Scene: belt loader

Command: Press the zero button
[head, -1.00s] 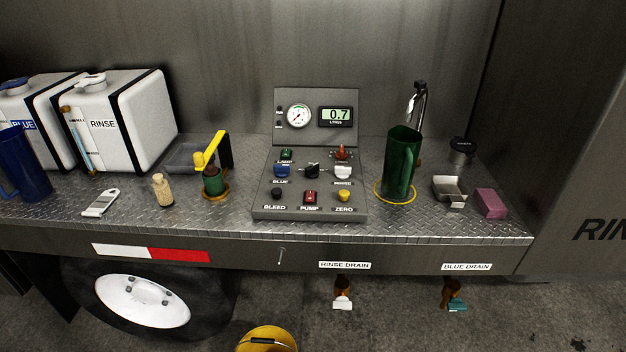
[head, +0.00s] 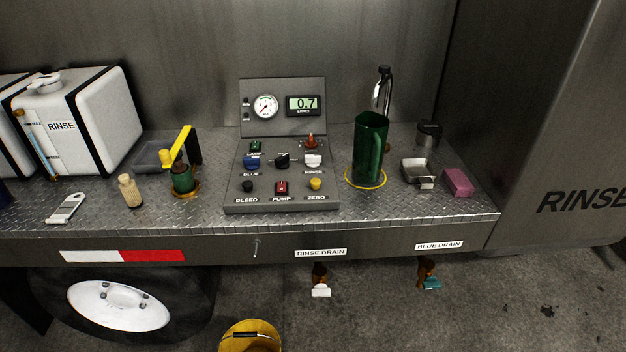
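The zero button (head: 315,184) is a small yellow knob at the lower right of the grey control panel (head: 232,208), above the label ZERO. It stands clear, with nothing touching it. The red PUMP switch (head: 281,187) is to its left, and the black BLEED knob (head: 247,186) is further left. The panel's upright back holds a round gauge (head: 265,107) and a display (head: 303,105) reading 0.7 litres. My gripper is not in view.
A green jug (head: 368,150) stands in a yellow ring just right of the panel. A metal tray (head: 418,173) and pink block (head: 458,182) lie further right. The deck's front edge before the panel is clear.

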